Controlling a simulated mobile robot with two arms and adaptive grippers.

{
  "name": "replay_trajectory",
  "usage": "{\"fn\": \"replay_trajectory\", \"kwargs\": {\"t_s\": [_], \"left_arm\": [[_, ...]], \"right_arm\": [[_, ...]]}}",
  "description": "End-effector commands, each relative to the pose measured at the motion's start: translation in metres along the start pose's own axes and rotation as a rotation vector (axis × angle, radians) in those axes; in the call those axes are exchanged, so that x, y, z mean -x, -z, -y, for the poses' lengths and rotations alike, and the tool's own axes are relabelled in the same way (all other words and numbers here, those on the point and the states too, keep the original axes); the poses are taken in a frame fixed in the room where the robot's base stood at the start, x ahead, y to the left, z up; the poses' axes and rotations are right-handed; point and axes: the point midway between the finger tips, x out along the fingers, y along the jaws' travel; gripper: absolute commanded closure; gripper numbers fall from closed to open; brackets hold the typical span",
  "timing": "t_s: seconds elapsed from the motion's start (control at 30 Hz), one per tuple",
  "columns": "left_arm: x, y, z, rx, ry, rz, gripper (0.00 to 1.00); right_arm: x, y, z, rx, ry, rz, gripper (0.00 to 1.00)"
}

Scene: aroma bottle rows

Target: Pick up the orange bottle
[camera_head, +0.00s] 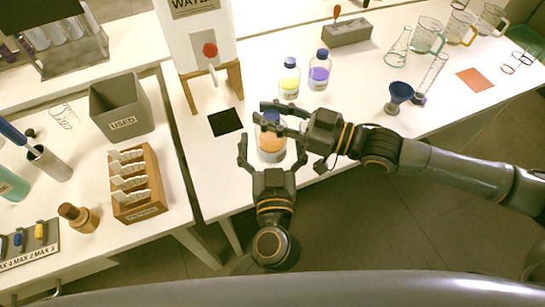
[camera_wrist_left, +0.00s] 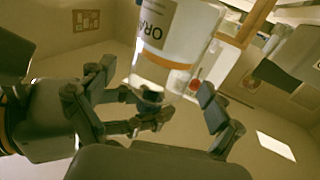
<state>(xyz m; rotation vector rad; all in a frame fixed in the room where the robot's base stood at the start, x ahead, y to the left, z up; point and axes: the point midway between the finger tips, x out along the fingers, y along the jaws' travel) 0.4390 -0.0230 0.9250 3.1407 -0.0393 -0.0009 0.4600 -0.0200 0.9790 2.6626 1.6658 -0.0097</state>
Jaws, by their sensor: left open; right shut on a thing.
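The orange bottle (camera_head: 271,146) has a clear body with orange contents and a blue cap. It is near the front edge of the white table in the head view. My right gripper (camera_head: 264,113) reaches in from the right and is shut on it near the cap, partly hiding the top. My left gripper (camera_head: 272,150) is open, with a finger on either side of the lower body. In the left wrist view the bottle (camera_wrist_left: 178,30) shows its label at the top of the picture. Whether its base touches the table is unclear.
A yellow-green bottle (camera_head: 289,80) and a purple bottle (camera_head: 319,72) stand behind. A black square (camera_head: 225,122) lies left of the bottle, before a water dispenser (camera_head: 200,45). A blue funnel (camera_head: 398,94) and glassware stand to the right.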

Motion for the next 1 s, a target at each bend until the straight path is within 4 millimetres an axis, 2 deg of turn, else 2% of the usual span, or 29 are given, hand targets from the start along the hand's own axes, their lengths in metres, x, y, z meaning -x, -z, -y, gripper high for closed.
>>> {"fn": "replay_trajectory", "kwargs": {"t_s": [0.2, 0.5, 0.57, 0.87, 0.9, 1.0], "left_arm": [[-0.018, 0.0, 0.0, -0.001, 0.0, 0.0, 0.08], [-0.02, 0.0, 0.0, -0.001, 0.0, 0.0, 0.08], [-0.02, 0.0, 0.0, -0.001, 0.0, 0.0, 0.19], [-0.02, 0.0, 0.0, -0.001, 0.0, 0.0, 0.8], [-0.02, 0.001, 0.0, 0.0, 0.0, -0.002, 0.84], [-0.02, 0.001, 0.0, 0.0, 0.0, -0.002, 0.84]], "right_arm": [[0.0, 0.002, 0.0, 0.001, 0.001, -0.003, 1.0], [0.0, 0.002, 0.0, 0.001, 0.001, -0.004, 1.0], [0.0, 0.002, 0.0, 0.001, 0.001, -0.004, 1.0], [0.0, 0.002, 0.0, 0.001, 0.001, -0.003, 1.0], [0.0, 0.002, 0.0, 0.001, 0.001, -0.003, 0.69], [0.0, 0.002, 0.0, 0.001, 0.001, -0.003, 0.49]]}}
